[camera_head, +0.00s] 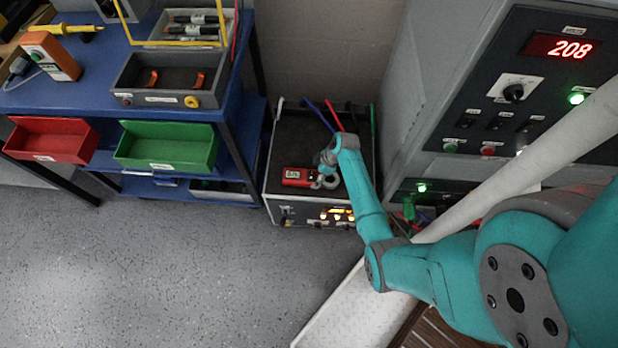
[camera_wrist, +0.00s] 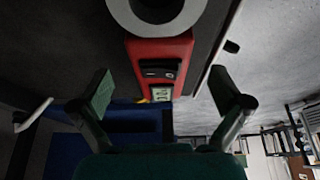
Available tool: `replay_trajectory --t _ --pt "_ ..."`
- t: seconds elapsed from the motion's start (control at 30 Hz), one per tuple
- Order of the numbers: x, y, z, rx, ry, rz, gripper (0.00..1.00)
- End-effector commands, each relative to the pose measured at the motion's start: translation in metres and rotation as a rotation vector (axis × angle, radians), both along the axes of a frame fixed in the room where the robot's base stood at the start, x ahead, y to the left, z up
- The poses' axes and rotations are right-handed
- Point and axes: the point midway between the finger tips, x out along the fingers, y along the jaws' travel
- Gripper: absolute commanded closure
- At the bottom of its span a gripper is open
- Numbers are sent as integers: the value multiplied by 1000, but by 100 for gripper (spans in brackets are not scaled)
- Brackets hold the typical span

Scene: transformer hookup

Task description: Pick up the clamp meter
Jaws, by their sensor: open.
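The clamp meter (camera_head: 298,177) is red with a grey ring-shaped jaw and lies on the dark top of a box-shaped unit (camera_head: 285,140) on the floor. In the wrist view its red body (camera_wrist: 160,52) runs from the ring at the top edge down to a small lit display. My gripper (camera_head: 327,168) is just above the ring end in the head view, partly hidden by my own wrist. In the wrist view my gripper (camera_wrist: 166,95) is open, with one finger on each side of the meter's body and clear space between. I cannot tell its exact height above the meter.
A grey cabinet (camera_head: 400,95) with a red display reading 208 stands close on the right. A blue workbench (camera_head: 60,98) with a red bin (camera_head: 52,140) and a green bin (camera_head: 165,146) stands on the left. Coloured leads rise behind the unit. The speckled floor (camera_head: 150,270) in front is clear.

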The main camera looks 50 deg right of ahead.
Motion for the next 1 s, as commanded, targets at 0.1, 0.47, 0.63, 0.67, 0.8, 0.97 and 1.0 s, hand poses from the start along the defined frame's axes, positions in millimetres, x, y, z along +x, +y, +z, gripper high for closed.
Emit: replay_trajectory --t 0.1,0.47,0.63,0.67,0.8,0.97,1.0 --pt "8 7 -15 1 2 2 0" --pt "13 11 -32 0 0 1 0" --pt "13 11 -32 0 0 1 15" --pt "13 11 -32 0 0 0 22" --pt "13 11 -32 0 0 0 57" --pt "13 10 -32 0 0 0 77" --pt "13 11 -32 0 0 0 77"
